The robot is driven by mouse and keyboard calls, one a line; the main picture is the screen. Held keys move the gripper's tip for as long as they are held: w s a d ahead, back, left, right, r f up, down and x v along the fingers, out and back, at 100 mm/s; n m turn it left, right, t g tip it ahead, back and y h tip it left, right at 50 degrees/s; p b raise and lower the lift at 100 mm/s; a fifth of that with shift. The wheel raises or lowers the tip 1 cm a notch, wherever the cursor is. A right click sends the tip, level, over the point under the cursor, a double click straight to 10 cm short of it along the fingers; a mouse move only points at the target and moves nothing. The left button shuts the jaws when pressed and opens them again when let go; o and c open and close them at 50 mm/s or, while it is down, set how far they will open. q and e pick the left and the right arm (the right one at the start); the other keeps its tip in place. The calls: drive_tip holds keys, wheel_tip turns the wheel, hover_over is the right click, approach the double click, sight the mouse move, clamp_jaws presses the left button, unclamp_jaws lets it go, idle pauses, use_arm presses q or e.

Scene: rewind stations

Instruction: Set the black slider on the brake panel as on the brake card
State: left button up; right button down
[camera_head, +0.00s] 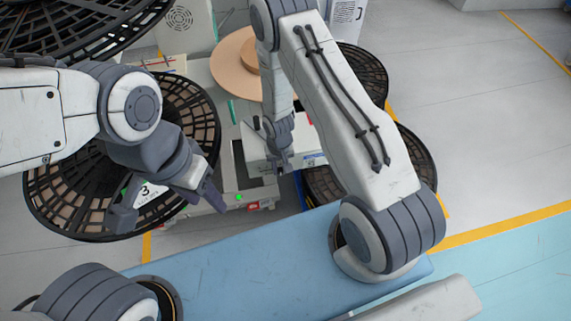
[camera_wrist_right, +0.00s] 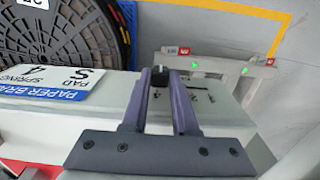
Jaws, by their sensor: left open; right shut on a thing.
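The brake panel (camera_wrist_right: 215,118) is a pale grey box below my right gripper; in the head view its white top (camera_head: 254,146) shows beside that gripper (camera_head: 281,164). The black slider (camera_wrist_right: 160,72) is a small dark knob between the fingertips of my right gripper (camera_wrist_right: 161,80), which is shut on it. Small black scale marks lie on the panel by the fingers, too small to read surely. The brake card (camera_wrist_right: 42,83), white with a blue band, lies left of the gripper and reads PAD S and SPRING 4. My left gripper (camera_head: 167,205) is open and empty, over a large black reel.
Large black reels (camera_head: 62,205) stand left, behind and right of the panel. A tan disc (camera_head: 228,68) sits behind it. A pale frame with green lamps (camera_wrist_right: 195,66) stands beyond the panel. Grey floor (camera_head: 470,130) with yellow lines is clear to the right.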

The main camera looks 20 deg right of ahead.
sight(281, 170)
drive_tip(key=shift+d, duration=0.1)
drive_tip(key=c, duration=0.7)
unclamp_jaws()
wheel_tip(281, 170, up, 6)
drive_tip(key=p, duration=0.3)
drive_tip(key=shift+r+b, duration=0.3)
drive_tip(key=shift+r, duration=1.95)
drive_tip(key=shift+r, duration=0.1)
